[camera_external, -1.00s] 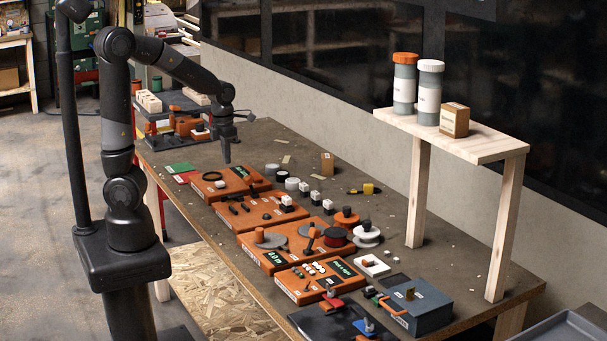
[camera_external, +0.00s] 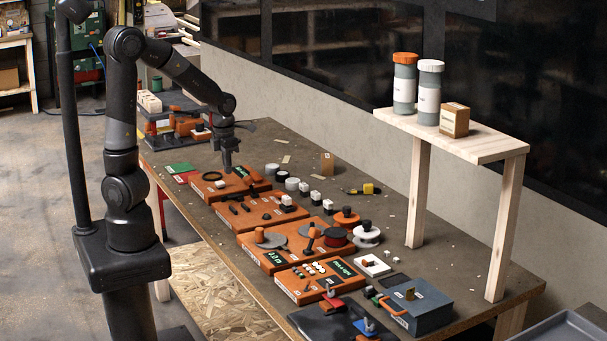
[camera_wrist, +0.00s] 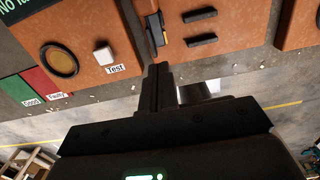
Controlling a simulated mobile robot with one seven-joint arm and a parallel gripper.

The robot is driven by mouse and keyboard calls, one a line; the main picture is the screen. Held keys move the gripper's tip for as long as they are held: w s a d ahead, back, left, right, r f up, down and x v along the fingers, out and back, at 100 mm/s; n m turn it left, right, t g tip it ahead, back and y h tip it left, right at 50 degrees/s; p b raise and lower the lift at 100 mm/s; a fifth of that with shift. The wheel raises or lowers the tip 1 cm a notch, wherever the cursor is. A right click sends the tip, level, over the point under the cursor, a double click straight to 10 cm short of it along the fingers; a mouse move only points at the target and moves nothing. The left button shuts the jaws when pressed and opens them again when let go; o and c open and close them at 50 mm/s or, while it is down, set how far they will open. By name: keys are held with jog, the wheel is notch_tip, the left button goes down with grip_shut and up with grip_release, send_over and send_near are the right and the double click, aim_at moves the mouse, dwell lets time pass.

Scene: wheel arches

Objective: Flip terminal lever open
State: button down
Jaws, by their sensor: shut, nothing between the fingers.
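My gripper (camera_external: 227,168) points down over the far orange panel box (camera_external: 235,190) on the bench. Its fingers are shut and empty; they also show in the wrist view (camera_wrist: 158,72). In the wrist view a dark lever-like piece (camera_wrist: 155,30) stands at the orange box's edge, just beyond the fingertips. Two black bars (camera_wrist: 200,26) lie beside it on an orange box face. I cannot tell for sure which of these is the terminal lever. I cannot tell whether the fingers touch the dark piece.
A white block labelled Test (camera_wrist: 104,56) and a black ring (camera_wrist: 60,60) sit on the left box in the wrist view. More orange boxes (camera_external: 290,240) line the bench toward the front. A raised wooden shelf (camera_external: 460,140) with jars stands right. Bench behind the boxes has some free room.

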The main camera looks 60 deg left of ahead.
aim_at(251, 186)
notch_tip(251, 186, down, 7)
jog(key=shift+w+a+r, duration=0.1)
jog(key=shift+w, duration=0.05)
jog(key=w, duration=0.1)
jog(key=w+r, duration=0.1)
jog(key=shift+w+r, duration=0.15)
jog(key=shift+w, duration=0.2)
jog(key=shift+w+r, duration=0.25)
jog(key=shift+w, duration=0.3)
